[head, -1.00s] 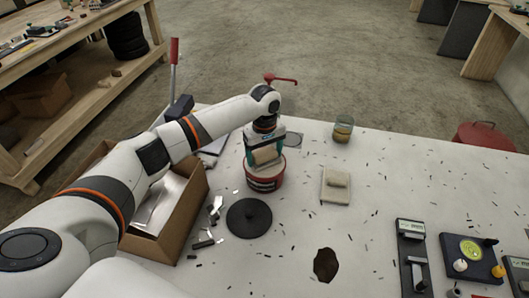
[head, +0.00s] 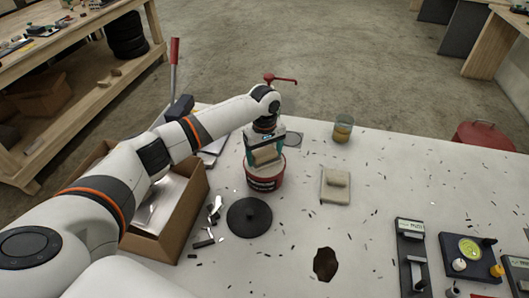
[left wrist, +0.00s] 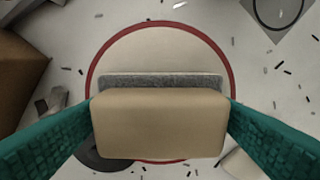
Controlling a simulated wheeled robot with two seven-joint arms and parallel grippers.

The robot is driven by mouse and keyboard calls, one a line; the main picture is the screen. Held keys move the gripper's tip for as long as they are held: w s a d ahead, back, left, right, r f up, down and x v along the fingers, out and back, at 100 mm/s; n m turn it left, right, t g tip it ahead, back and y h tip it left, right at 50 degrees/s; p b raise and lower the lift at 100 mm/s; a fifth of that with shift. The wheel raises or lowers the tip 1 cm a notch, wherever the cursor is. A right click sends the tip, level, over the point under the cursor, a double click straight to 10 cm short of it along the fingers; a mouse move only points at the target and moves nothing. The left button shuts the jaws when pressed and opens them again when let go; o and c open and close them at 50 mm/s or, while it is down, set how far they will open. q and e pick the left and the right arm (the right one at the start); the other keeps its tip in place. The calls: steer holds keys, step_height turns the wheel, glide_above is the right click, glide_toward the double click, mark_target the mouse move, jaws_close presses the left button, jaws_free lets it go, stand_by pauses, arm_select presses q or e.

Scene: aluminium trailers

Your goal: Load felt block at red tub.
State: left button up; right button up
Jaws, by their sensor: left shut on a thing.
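The red tub (head: 264,182) stands on the white table, a red round container with a dark label and a pale inside. In the left wrist view its red rim (left wrist: 91,62) rings the pale interior. My left gripper (head: 265,152) is directly above the tub, pointing down. It is shut on the felt block (head: 265,155), a tan block with a grey felt layer. In the left wrist view the block (left wrist: 158,125) sits between the teal fingers, over the tub's opening. I cannot tell whether it touches anything inside. My right gripper is not in view.
A cardboard box (head: 190,215) with metal sheets stands left of the tub. A black round lid (head: 249,217) lies in front. A glass jar (head: 342,130) and a beige pad with a block (head: 335,187) are to the right. Gauges (head: 470,256) lie at the front right.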

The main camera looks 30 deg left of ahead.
mark_target(265, 152)
arm_select(q)
steer(key=shift+f, duration=0.1)
stand_by(0.7)
steer(key=shift+s+f+p, duration=0.1)
steer(key=shift+s+p, duration=0.05)
steer(key=shift+p, duration=0.2)
stand_by(0.7)
step_height(265, 152, up, 7)
steer(key=p, duration=0.9)
steer(key=shift+r, duration=0.2)
steer(key=shift+w, duration=0.2)
stand_by(0.4)
